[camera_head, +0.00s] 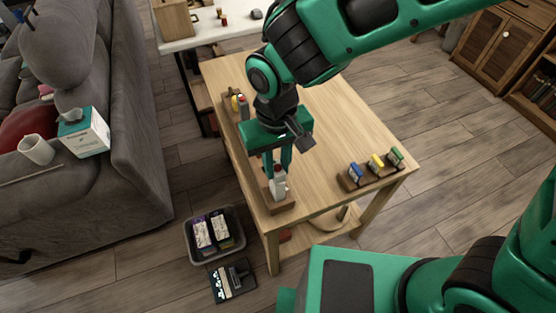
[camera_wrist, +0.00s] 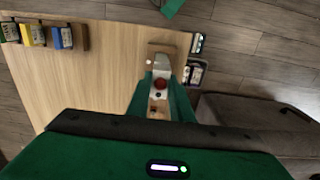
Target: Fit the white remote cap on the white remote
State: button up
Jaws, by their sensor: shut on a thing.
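My gripper (camera_head: 279,160) points down over the near left end of the wooden table. In the wrist view its fingers (camera_wrist: 160,100) close on a small pale piece with a round red spot (camera_wrist: 160,84), which I take for the white remote cap. A white body, seemingly the white remote (camera_head: 279,187), stands upright right below it on a small wooden block (camera_head: 283,207). It also shows in the wrist view (camera_wrist: 162,62). Cap and remote look very close or touching. The fingers hide the join, so I cannot tell whether the cap is seated.
A wooden rack (camera_head: 347,184) with blue, yellow and green pieces stands at the table's right. Another rack with small items, one yellow (camera_head: 235,103), is at the far left edge. A grey bin (camera_head: 192,247) stands on the floor by the table. The table's middle is clear.

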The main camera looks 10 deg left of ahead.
jog(key=shift+f, duration=0.55)
jog(key=o, duration=1)
notch_tip(320, 180, up, 11)
jog(key=shift+f, duration=0.1)
jog(key=w+d+r+m, duration=0.1)
jog(key=w+d+m, duration=0.25)
jog(key=d, duration=1.05)
jog(key=w+d+r+m, duration=0.1)
jog(key=w+d+m, duration=0.25)
jog(key=d, duration=1.05)
jog(key=s+d+m, duration=0.2)
jog(key=s+d, duration=0.2)
jog(key=d, duration=0.2)
jog(key=s+d+m, duration=0.2)
jog(key=s+d, duration=0.3)
jog(key=d, duration=0.1)
jog(key=s+d+f+m, duration=0.1)
jog(key=s+d, duration=0.3)
jog(key=d, duration=0.3)
jog(key=shift+s+m, duration=0.35)
jog(key=shift+m, duration=0.05)
